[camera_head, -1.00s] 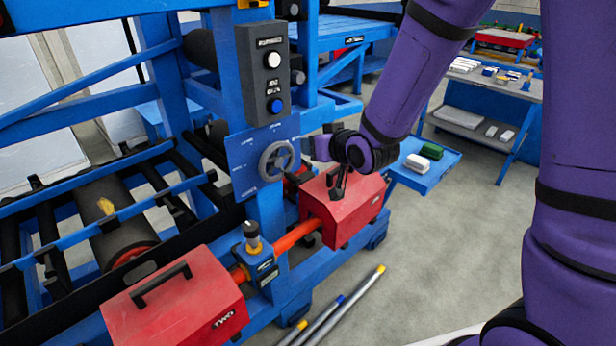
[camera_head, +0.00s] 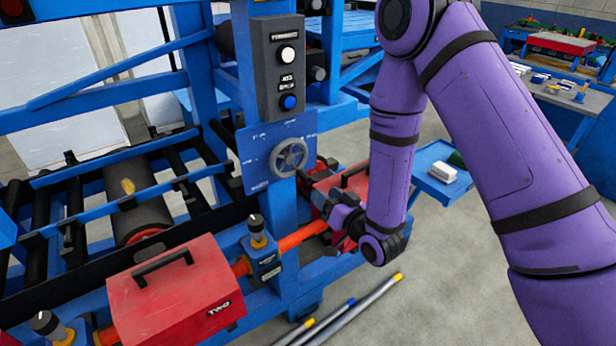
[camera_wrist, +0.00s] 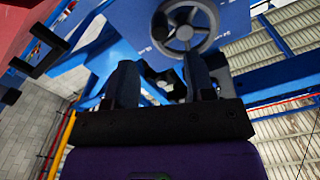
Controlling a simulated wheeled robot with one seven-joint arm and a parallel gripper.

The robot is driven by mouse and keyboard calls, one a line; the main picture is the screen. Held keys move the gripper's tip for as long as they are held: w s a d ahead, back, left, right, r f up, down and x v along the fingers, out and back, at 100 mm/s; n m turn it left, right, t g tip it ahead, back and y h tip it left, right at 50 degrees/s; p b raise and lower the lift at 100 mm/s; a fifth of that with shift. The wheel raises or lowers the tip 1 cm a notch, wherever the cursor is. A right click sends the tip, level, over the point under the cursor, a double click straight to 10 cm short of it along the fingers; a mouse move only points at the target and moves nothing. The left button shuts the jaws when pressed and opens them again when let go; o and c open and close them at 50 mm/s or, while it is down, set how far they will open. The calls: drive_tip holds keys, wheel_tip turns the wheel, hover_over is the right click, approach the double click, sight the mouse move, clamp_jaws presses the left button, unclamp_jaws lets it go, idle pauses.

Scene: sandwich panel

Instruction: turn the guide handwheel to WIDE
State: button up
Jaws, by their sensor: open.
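The guide handwheel (camera_head: 288,157) is a grey spoked wheel on a blue plate (camera_head: 256,160), fixed to the blue machine post. In the wrist view the handwheel (camera_wrist: 184,26) is at the top, with a dark knob at its left side. The plate has small white marks around the wheel, too small to read. My gripper (camera_head: 328,200) is below and to the right of the wheel in the head view, apart from it. In the wrist view its two dark fingers (camera_wrist: 155,82) stand apart with nothing between them, pointing up toward the wheel.
A button box (camera_head: 286,70) with a white and a blue button is above the wheel. A red box labelled TWO (camera_head: 176,292) is at lower left; another red box (camera_head: 352,180) is behind my gripper. An orange shaft (camera_head: 296,238) runs below. Rods (camera_head: 350,312) lie near the floor.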

sight(309, 181)
drive_tip(key=x, duration=1)
clamp_jaws()
